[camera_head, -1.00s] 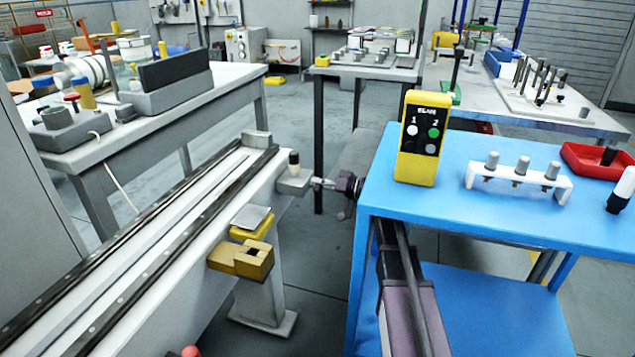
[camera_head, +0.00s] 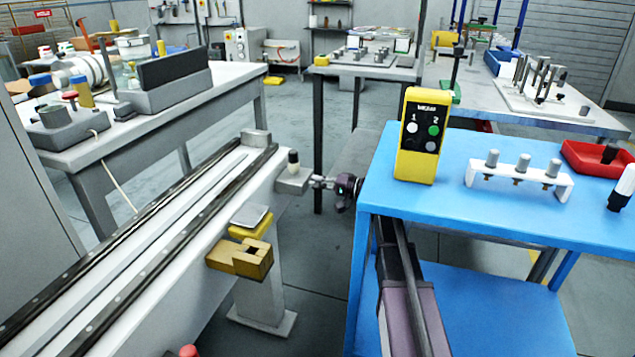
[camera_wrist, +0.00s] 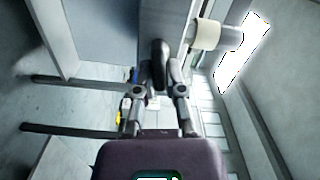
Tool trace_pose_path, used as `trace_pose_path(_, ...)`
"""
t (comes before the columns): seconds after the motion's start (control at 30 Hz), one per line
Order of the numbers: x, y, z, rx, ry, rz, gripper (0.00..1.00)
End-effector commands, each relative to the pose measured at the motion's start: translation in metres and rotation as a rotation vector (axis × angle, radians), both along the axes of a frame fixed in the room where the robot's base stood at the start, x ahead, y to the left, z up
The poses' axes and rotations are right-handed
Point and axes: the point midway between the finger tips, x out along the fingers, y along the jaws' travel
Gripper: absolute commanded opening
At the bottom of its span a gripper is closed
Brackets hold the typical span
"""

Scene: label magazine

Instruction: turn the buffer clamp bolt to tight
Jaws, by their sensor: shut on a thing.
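The buffer block (camera_head: 292,181) is a grey block at the far right end of the long rail bed, with a black-and-cream knob (camera_head: 293,160) standing on top. My gripper (camera_head: 314,182) reaches it from the right, at the block's right side. In the wrist view my gripper (camera_wrist: 160,66) is shut on a dark, rounded part, which I take for the clamp bolt's head (camera_wrist: 160,49). A cream-and-grey cylinder (camera_wrist: 208,35) stands just right of the fingertips. The bolt's thread is hidden, and how tight it is cannot be seen.
The rail bed (camera_head: 150,245) runs along the left, with a yellow-brown bracket (camera_head: 240,260) on its side. A blue cart (camera_head: 460,208) stands close on the right, carrying a yellow two-button box (camera_head: 420,140), a white pin rack (camera_head: 518,180) and a red tray (camera_head: 598,160).

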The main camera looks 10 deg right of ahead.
Motion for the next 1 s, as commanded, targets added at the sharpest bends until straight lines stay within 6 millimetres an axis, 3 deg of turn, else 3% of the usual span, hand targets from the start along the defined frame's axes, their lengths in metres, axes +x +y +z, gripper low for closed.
trace_pose_path(0.43, -0.003, 0.0019, -0.0015, 0.001, 0.012, 0.008, 0.0)
trace_pose_path(0.47, -0.003, 0.0019, -0.0015, 0.001, 0.012, 0.008, 0.2)
trace_pose_path(0.57, -0.0028, 0.0018, -0.0013, 0.002, 0.011, 0.007, 0.49)
trace_pose_path(1.0, -0.0016, -0.0007, -0.0003, 0.006, 0.011, 0.002, 0.49)
